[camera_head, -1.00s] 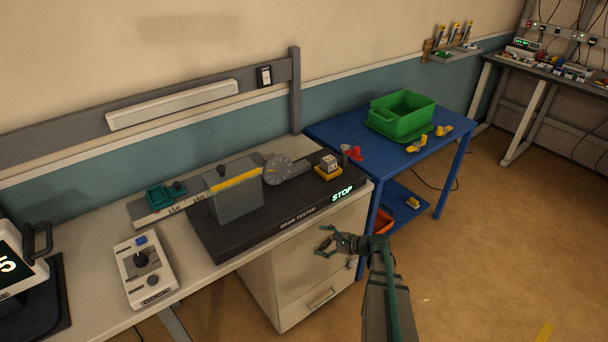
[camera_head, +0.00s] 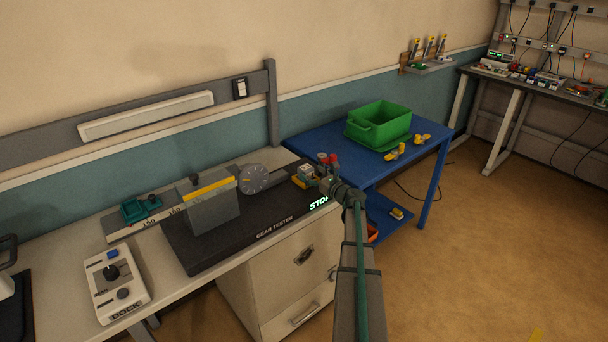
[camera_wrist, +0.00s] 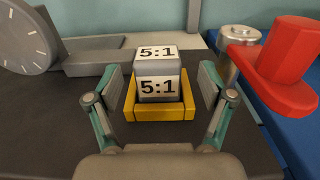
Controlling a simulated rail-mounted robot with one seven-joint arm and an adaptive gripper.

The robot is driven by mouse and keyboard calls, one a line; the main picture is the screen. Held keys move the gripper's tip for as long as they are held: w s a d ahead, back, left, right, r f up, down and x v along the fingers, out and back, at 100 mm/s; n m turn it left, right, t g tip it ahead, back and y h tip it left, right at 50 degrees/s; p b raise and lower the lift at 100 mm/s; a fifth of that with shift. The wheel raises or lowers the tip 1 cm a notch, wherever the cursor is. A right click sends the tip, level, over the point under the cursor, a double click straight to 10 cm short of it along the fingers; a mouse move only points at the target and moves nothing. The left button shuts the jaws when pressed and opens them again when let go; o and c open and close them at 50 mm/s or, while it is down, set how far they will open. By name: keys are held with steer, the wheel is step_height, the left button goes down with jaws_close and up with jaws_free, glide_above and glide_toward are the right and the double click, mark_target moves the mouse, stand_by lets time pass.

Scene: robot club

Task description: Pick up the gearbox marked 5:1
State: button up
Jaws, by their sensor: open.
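The gearbox (camera_wrist: 159,79) is a light grey block with "5:1" labels on its top and front. It sits in a yellow cradle (camera_wrist: 161,112) at the right end of the dark gear tester (camera_head: 240,235). The gearbox also shows in the head view (camera_head: 306,170), partly behind my gripper. My gripper (camera_wrist: 163,93) is open, with one finger on each side of the gearbox and a visible gap on both sides. In the head view my gripper (camera_head: 318,181) is at the tester's right end. Whether the fingertips reach past the block's front is hard to tell.
A red clamp-like part (camera_wrist: 293,66) and a metal cylinder (camera_wrist: 241,42) stand close to the right of the gearbox. A dial (camera_wrist: 27,36) with a grey bar is on the left. A blue table (camera_head: 318,139) with a green bin (camera_head: 378,127) stands beyond.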

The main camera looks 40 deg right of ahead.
mark_target(304, 165)
steer(key=shift+w, duration=0.65)
steer(key=w+p, duration=0.1)
steer(key=w, duration=0.1)
steer(key=w+r+p, duration=0.1)
steer(key=w, duration=0.1)
steer(key=shift+a, duration=0.15)
steer(key=shift+w+f+p, duration=0.1)
steer(key=shift+w+p, duration=0.2)
steer(key=shift+w, duration=0.2)
steer(key=shift+a, duration=0.1)
steer(key=c, duration=1.4)
steer(key=shift+c, duration=0.2)
